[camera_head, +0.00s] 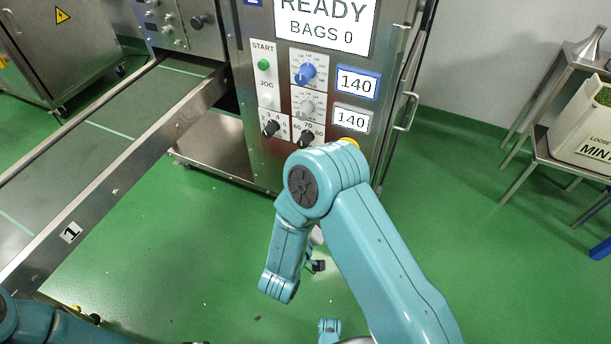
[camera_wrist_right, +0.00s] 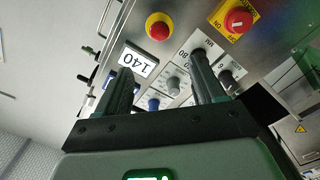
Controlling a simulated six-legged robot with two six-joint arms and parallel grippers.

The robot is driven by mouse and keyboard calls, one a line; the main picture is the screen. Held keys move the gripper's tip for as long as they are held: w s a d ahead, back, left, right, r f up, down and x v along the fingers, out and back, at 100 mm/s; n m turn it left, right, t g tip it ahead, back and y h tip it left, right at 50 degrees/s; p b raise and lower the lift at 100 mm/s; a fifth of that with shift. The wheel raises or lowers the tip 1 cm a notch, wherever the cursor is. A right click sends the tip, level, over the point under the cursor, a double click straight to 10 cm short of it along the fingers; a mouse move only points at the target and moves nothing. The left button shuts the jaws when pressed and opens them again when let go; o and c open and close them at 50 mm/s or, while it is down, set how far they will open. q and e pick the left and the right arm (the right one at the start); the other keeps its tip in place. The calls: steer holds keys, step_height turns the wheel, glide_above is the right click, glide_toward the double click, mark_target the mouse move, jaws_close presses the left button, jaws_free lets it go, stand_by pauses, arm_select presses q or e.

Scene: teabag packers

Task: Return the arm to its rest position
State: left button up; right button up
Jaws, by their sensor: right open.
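My right arm (camera_head: 380,250) is teal and rises from the bottom of the head view. It bends in front of the machine's lower panel, then folds downward. My right gripper is mostly hidden behind the arm in the head view. In the right wrist view my right gripper (camera_wrist_right: 162,66) is open, its two dark fingers apart with nothing between them. The fingers point toward the machine's control panel, with knobs visible behind them. Part of my left arm (camera_head: 50,325) shows at the lower left corner; its gripper is out of view.
The machine panel holds a green start button (camera_head: 264,65), a blue knob (camera_head: 306,73) and displays reading 140 (camera_head: 356,83). The wrist view shows a red button (camera_wrist_right: 159,27) and red switch (camera_wrist_right: 238,20). A conveyor (camera_head: 110,130) runs left; a mint bin (camera_head: 585,125) stands right.

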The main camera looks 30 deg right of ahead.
steer(key=s+d+f+m+g, duration=0.1)
steer(key=d+f+g, duration=0.1)
steer(key=d, duration=0.5)
steer(key=s+a+f+g+y, duration=0.15)
steer(key=a+f+y, duration=0.35)
steer(key=f+y, duration=0.5)
steer(key=s+a+f+g+y, duration=0.3)
steer(key=s+a+g+y, duration=0.1)
steer(key=s+a, duration=0.25)
steer(key=s+a+f+g+y, duration=0.3)
steer(key=s+a, duration=0.3)
steer(key=s, duration=0.2)
step_height(320, 180, up, 30)
steer(key=s+p, duration=0.1)
steer(key=p, duration=2.8)
steer(key=shift+s+a+f+g+y+p, duration=0.15)
steer(key=shift+s+a+g+y+p, duration=0.15)
steer(key=shift+a+g, duration=0.15)
